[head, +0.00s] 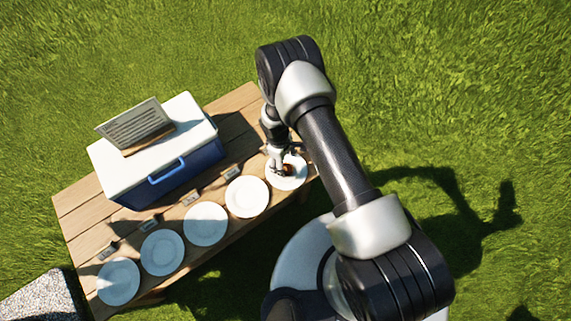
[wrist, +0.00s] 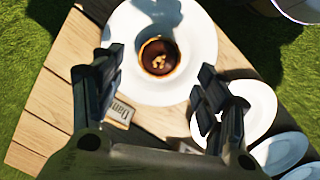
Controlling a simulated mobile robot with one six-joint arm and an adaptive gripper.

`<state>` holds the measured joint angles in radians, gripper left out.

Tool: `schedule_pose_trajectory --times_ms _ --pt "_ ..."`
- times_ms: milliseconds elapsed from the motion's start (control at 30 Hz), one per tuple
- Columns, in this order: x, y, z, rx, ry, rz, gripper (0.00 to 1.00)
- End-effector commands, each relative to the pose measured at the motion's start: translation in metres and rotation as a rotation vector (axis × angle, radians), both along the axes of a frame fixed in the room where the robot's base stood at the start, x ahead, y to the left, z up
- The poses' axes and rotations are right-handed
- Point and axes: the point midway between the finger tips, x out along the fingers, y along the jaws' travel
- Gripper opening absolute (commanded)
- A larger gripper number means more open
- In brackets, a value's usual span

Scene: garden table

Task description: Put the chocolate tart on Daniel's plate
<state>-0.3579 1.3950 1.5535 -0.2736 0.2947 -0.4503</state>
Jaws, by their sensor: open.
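The chocolate tart (wrist: 159,54), round and dark with a pale crust and nut-like bits on top, sits on a white plate (wrist: 201,34) in the wrist view. In the head view this plate (head: 291,183) is the rightmost in the row, and the tart (head: 288,168) is partly hidden by my gripper (head: 280,167). A name card (wrist: 122,111) beside the plate shows letters like "Dani"; a finger hides part of it. My gripper (wrist: 158,72) is open above the plate, its fingers on either side of the tart and apart from it.
Several empty white plates, one here (head: 247,197), line the front edge of the wooden table (head: 80,196), with name cards behind them. Grass surrounds the table.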

Motion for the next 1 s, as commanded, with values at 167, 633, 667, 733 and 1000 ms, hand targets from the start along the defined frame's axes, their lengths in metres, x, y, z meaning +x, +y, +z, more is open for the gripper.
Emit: schedule_pose_trajectory --times_ms 167,633,667,733,1000 --pt "0.003 0.004 0.042 0.001 -0.002 -0.001 0.68" --pt "0.005 0.007 0.073 0.001 -0.002 -0.004 0.68" --pt "0.007 0.007 0.076 0.002 -0.005 -0.009 0.68" --pt "0.015 0.006 0.093 0.005 -0.019 -0.028 0.68" --pt "0.051 -0.018 0.249 0.031 -0.126 -0.236 0.68"
